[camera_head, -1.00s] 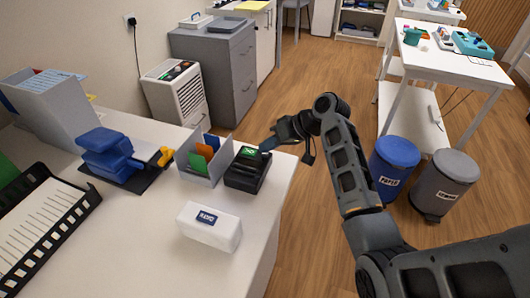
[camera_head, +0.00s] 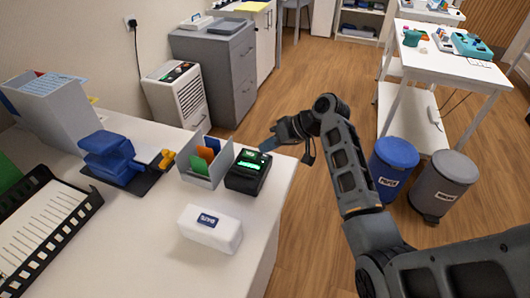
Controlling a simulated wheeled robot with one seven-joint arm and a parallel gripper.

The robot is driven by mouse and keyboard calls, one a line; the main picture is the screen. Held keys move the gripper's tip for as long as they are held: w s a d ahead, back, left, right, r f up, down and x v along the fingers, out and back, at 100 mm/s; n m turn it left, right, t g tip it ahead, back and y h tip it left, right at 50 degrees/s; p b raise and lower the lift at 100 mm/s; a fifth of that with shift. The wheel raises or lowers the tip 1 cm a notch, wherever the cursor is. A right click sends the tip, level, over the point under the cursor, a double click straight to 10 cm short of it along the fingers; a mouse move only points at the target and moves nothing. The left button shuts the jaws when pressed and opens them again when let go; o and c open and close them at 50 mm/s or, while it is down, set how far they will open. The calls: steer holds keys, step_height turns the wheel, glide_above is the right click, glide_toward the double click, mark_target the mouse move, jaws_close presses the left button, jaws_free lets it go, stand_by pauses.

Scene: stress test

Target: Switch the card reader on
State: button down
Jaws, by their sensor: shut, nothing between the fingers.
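The card reader (camera_head: 247,174) is a small black device near the right edge of the white desk. Bright green lit areas show on its top face. I cannot tell from this view whether the fingertips touch the reader, but a small gap seems to show.
A grey holder with coloured cards (camera_head: 205,162) stands close left of the reader. A white labelled box (camera_head: 210,228) lies in front. Blue stacked pieces (camera_head: 108,157) and a black tray (camera_head: 45,225) are further left. Two bins (camera_head: 393,168) stand on the floor right of my arm.

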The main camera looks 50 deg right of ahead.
mark_target(268, 156)
step_height(268, 156, up, 6)
steer(key=p, duration=0.5)
steer(key=shift+p, duration=0.35)
